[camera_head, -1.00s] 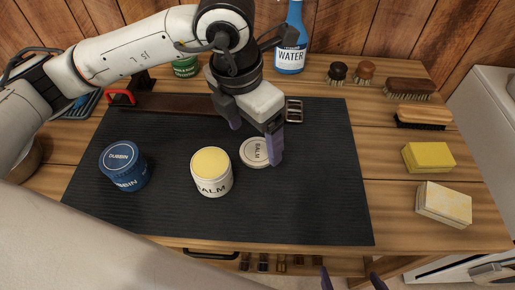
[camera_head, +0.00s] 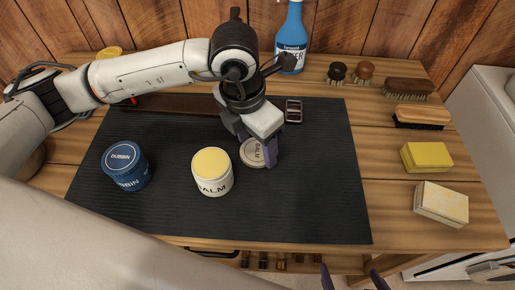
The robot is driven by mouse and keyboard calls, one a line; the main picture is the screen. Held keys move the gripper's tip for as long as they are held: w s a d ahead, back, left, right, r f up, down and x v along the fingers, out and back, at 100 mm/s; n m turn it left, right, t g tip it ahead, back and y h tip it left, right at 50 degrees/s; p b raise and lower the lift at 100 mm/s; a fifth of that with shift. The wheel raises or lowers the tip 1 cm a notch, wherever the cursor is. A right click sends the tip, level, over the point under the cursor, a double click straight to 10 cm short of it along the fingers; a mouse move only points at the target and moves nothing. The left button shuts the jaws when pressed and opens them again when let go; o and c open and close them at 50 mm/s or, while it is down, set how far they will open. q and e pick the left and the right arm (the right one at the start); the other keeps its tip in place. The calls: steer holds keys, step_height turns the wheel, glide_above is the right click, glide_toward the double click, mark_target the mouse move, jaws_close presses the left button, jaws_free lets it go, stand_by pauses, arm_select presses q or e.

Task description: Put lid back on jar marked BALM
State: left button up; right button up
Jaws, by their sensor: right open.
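The white jar marked BALM (camera_head: 213,187) stands upright and open on the dark mat, its yellow content showing. Its flat pale lid (camera_head: 251,156), also marked BALM, lies on the mat just right of and behind the jar. My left gripper (camera_head: 257,147) points down over the lid, one finger at its right edge and the other behind its back left side. I cannot tell whether the fingers touch or squeeze it. My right gripper (camera_head: 351,281) is open and empty at the bottom edge, only its fingertips showing.
A blue DUBBIN jar (camera_head: 125,168) stands left on the mat (camera_head: 310,190). A strap with a buckle (camera_head: 293,111) lies along the back. A blue spray bottle (camera_head: 291,42), brushes (camera_head: 409,88) and sponges (camera_head: 427,157) stand behind and right. The mat's right part is clear.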

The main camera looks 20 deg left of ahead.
arm_select(q)
step_height(320, 180, up, 10)
steer(key=shift+r+b, duration=0.1)
steer(key=shift+b, duration=0.3)
arm_select(e)
steer(key=shift+f, duration=0.4)
steer(key=c, duration=0.4)
arm_select(q)
steer(key=m+g, duration=0.3)
steer(key=m, duration=2)
glide_toward(246, 151)
steer(key=s+a+r, duration=0.2)
steer(key=s+a, duration=0.1)
steer(key=a, duration=0.1)
steer(key=m, duration=0.4)
steer(key=a+m, duration=0.1)
steer(key=m, duration=0.2)
steer(key=shift+s+y, duration=0.35)
steer(key=shift+y, duration=0.05)
arm_select(e)
steer(key=shift+c, duration=0.2)
